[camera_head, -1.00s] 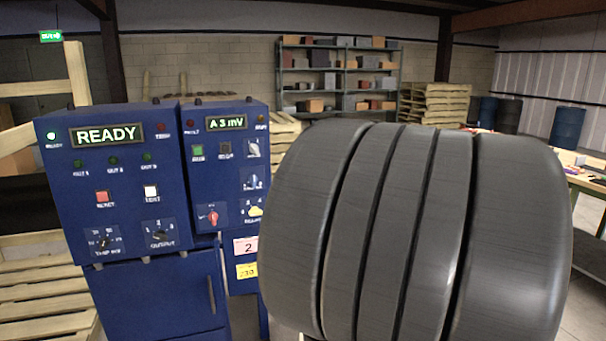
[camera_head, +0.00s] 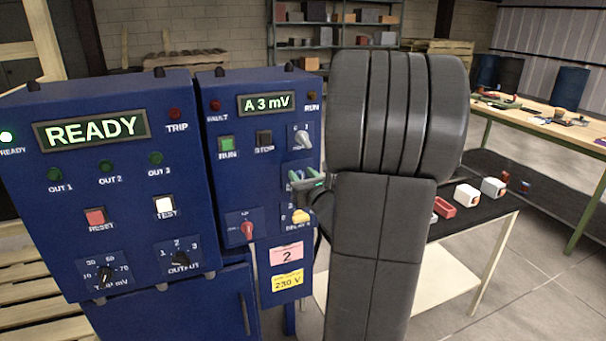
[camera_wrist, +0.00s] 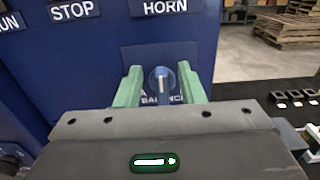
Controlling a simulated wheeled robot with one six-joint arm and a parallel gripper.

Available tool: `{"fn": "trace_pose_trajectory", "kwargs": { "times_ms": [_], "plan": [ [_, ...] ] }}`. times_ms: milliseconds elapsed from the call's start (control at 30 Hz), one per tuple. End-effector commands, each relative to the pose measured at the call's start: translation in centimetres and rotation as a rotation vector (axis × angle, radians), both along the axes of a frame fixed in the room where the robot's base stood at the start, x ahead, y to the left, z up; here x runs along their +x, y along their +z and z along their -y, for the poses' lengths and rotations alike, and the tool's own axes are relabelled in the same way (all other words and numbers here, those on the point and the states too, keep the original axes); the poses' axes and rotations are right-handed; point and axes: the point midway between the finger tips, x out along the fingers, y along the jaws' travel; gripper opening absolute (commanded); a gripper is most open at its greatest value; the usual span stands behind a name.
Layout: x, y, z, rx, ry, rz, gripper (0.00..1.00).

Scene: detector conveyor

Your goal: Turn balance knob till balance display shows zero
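The balance knob (camera_wrist: 162,80) is a small round blue knob with a pale upright pointer, on a blue panel plate in the wrist view. Its label is partly covered. My gripper (camera_wrist: 159,72) is open, with one green finger to each side of the knob and a gap on both sides. In the head view, my gripper (camera_head: 307,179) is in front of the right blue cabinet (camera_head: 236,177) and hides the knob. The balance display (camera_head: 266,103) at the cabinet's top reads "A 3 mV" in green.
A grey knob (camera_head: 302,138) sits above my gripper, a yellow knob (camera_head: 300,216) below it and a red knob (camera_head: 247,230) lower left. A green run button (camera_head: 226,145) and dark stop button (camera_head: 264,138) are nearby. A dark-topped table (camera_head: 470,222) stands right.

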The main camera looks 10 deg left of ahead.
Motion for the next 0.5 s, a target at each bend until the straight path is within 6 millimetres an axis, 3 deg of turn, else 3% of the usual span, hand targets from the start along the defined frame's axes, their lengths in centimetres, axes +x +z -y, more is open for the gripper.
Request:
{"fn": "trace_pose_trajectory", "kwargs": {
  "times_ms": [367, 500],
  "plan": [
    [0.43, -0.01, -0.30, 0.000, 0.000, 0.000, 0.35],
    [0.42, -0.01, -0.29, 0.000, 0.000, 0.000, 0.08]
  ]
}}
